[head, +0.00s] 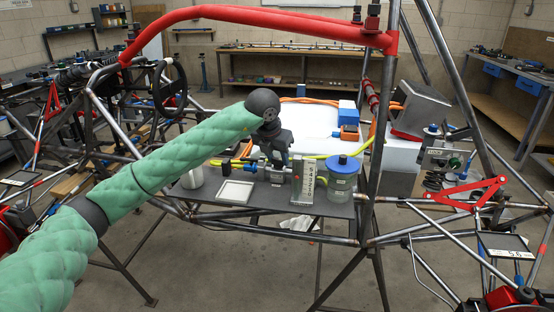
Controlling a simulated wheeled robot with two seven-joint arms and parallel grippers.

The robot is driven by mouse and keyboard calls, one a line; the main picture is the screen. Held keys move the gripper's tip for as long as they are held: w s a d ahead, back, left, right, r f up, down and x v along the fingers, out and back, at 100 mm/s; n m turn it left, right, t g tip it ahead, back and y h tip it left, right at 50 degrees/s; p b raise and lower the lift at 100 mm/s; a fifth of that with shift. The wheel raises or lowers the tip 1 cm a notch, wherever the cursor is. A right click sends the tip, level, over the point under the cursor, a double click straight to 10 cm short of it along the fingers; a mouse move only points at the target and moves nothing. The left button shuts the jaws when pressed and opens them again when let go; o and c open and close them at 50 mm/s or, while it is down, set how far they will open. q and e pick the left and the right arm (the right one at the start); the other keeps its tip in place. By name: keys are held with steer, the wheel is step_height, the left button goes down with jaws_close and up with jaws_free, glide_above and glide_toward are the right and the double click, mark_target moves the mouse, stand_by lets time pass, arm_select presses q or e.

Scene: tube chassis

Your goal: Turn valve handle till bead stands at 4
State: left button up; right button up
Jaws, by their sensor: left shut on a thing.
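A small valve with fittings (262,171) sits on the dark shelf in the middle of the tube frame. To its right stands an upright flow meter (308,186) with a numbered scale. My left gripper (279,160) points down at the valve, just left of the meter's top, and is shut on what appears to be the valve handle. The fingers hide most of the handle, so its angle cannot be told. My right gripper is not in view.
On the shelf (270,203), a white square tray (236,191) lies left of the meter and a clear jar with a blue lid (342,171) stands right of it. Yellow hoses (352,149) run behind. A red padded bar (260,17) and steel tubes surround the shelf.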

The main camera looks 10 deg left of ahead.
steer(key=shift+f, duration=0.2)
arm_select(q)
steer(key=o, duration=1)
steer(key=b+v, duration=0.1)
steer(key=v, duration=0.6)
steer(key=shift+r, duration=0.4)
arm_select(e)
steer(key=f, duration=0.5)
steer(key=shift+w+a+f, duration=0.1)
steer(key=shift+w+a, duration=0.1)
arm_select(q)
steer(key=shift+a, duration=0.1)
